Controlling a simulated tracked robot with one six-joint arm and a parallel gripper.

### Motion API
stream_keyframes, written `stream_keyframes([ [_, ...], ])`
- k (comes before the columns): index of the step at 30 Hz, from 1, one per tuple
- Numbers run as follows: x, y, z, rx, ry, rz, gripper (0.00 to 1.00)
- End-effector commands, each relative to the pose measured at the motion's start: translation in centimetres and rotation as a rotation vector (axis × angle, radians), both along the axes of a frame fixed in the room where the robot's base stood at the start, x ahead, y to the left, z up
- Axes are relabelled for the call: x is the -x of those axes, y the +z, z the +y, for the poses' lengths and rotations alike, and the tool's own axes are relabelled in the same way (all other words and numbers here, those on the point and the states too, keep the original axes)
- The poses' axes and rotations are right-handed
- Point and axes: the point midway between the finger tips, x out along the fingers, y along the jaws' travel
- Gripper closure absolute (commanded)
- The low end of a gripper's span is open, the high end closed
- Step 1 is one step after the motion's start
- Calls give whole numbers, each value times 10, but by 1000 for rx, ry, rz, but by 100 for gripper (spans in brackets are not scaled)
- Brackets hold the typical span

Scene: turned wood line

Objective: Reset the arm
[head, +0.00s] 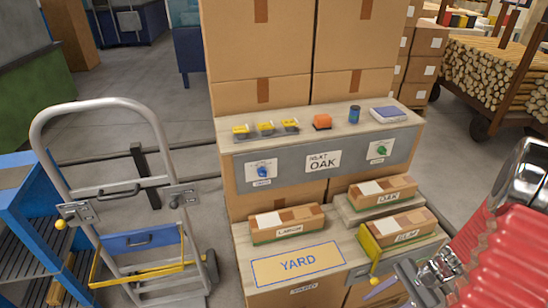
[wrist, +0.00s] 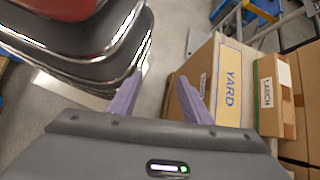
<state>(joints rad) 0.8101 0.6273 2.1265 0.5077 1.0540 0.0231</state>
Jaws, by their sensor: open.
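The right finger overlaps the side of the bench carrying the YARD mark (wrist: 232,83). In the head view my red arm comes in at the lower right, and a purple part of it shows low beside the ELM box (head: 399,230). I cannot see both fingertips there. The LARCH box (head: 287,225) sits behind the YARD mark (head: 298,264), and the OAK box (head: 382,192) sits on a raised board at the right.
A yellow bracket (head: 369,243) stands at the ELM box's left end. Behind is a shelf panel (head: 219,180) with a blue and a green knob and small items on top. A hand truck (head: 104,106) and blue rack (head: 22,208) stand left. Stacked cartons (head: 258,40) rise behind.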

Motion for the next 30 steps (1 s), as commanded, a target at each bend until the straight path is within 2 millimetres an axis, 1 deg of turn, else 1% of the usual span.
stream_keyframes([
  [1, -1, 9, 2, 28, 35, -13, 56],
  [6, 0, 34, 7, 115, 145, -53, 56],
  [20, 1, 100, 24, 345, 426, -181, 56],
  [30, 3, 146, 42, 505, 611, -295, 56],
])
